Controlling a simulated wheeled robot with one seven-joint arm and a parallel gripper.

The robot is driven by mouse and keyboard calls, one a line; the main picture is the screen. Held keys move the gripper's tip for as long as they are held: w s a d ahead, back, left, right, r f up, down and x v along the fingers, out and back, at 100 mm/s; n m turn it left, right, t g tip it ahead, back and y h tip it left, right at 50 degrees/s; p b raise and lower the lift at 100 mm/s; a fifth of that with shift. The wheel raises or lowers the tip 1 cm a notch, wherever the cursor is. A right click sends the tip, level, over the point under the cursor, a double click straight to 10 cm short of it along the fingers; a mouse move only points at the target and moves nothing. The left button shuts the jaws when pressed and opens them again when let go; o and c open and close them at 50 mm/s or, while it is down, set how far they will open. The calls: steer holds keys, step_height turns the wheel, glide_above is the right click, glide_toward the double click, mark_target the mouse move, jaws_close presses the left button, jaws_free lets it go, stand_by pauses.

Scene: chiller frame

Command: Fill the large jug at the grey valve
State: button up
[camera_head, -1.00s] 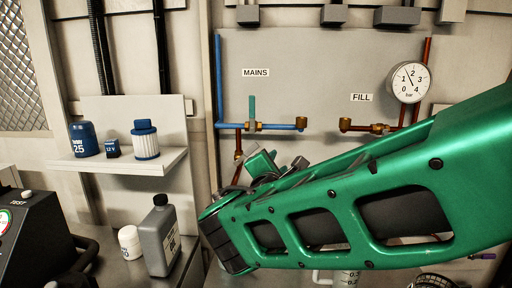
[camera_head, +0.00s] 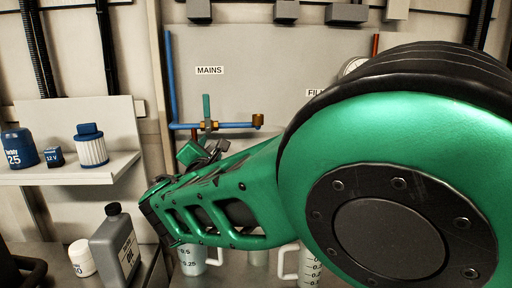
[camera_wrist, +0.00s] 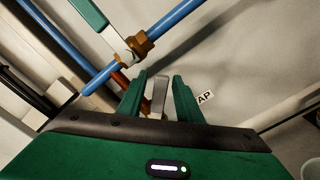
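My gripper (camera_head: 202,152) is at the wall panel, below the MAINS pipe. In the wrist view its two green fingers (camera_wrist: 159,96) are apart, with a grey lever (camera_wrist: 158,94) between them. Narrow gaps seem to show beside the lever, so I see no firm grip. Part of a label reading "AP" (camera_wrist: 205,98) is right of the fingers. In the head view a jug with a graduated scale (camera_head: 311,268) stands at the bottom, partly hidden by my arm. Another graduated jug (camera_head: 193,262) stands to its left, under my gripper. Their full sizes are hidden.
A green lever (camera_head: 207,106) stands upright on the blue MAINS pipe (camera_head: 235,125), close above my gripper. My arm covers most of the FILL side and the gauge (camera_head: 352,65). A grey bottle (camera_head: 116,250) and white tub (camera_head: 81,258) stand left; a shelf (camera_head: 70,174) holds blue items.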

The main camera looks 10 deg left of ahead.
steer(key=shift+x, duration=0.8)
steer(key=shift+c, duration=0.3)
